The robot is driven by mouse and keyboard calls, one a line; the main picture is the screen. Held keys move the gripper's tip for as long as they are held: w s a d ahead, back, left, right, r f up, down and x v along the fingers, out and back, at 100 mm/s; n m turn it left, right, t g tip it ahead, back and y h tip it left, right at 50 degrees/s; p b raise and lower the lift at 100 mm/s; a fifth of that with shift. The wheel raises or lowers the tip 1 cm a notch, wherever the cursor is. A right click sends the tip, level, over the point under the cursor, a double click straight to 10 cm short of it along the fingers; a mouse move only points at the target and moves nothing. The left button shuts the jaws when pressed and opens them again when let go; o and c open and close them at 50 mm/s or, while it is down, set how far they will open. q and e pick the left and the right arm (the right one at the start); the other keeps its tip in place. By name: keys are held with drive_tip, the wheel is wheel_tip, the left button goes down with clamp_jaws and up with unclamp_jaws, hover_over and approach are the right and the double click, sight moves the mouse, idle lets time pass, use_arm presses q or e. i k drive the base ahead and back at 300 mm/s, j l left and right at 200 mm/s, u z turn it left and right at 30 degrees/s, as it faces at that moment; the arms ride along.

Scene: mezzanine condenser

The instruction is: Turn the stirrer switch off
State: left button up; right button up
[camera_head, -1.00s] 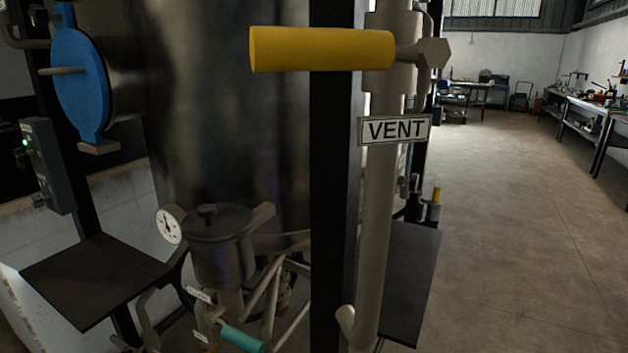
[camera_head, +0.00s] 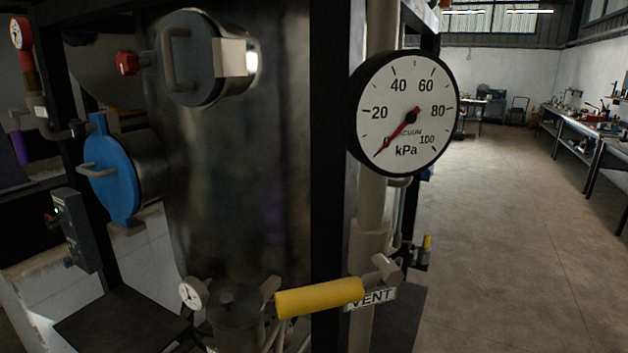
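A grey control box (camera_head: 76,231) is fixed to a dark post at the left. It carries a small lit green light (camera_head: 57,209) and a red part at its left side. A small knob juts out low on its face. I see the box at a steep angle, so I cannot read any label or tell the switch position. I cannot confirm that this box holds the stirrer switch. Neither of my grippers is in view.
A large dark vessel (camera_head: 240,150) fills the middle. A blue valve disc (camera_head: 113,170), a yellow handle (camera_head: 320,298) partly covering a VENT sign (camera_head: 371,299), and a vacuum gauge (camera_head: 404,114) near 0 surround it. Open floor (camera_head: 500,230) lies to the right.

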sight(54, 225)
drive_tip(key=u, duration=1.45)
drive_tip(key=i+j+z, duration=0.1)
drive_tip(key=i+j, duration=0.15)
drive_tip(key=i, duration=0.2)
drive_tip(key=i+j+z, duration=0.15)
drive_tip(key=i, duration=0.25)
drive_tip(key=j, duration=0.1)
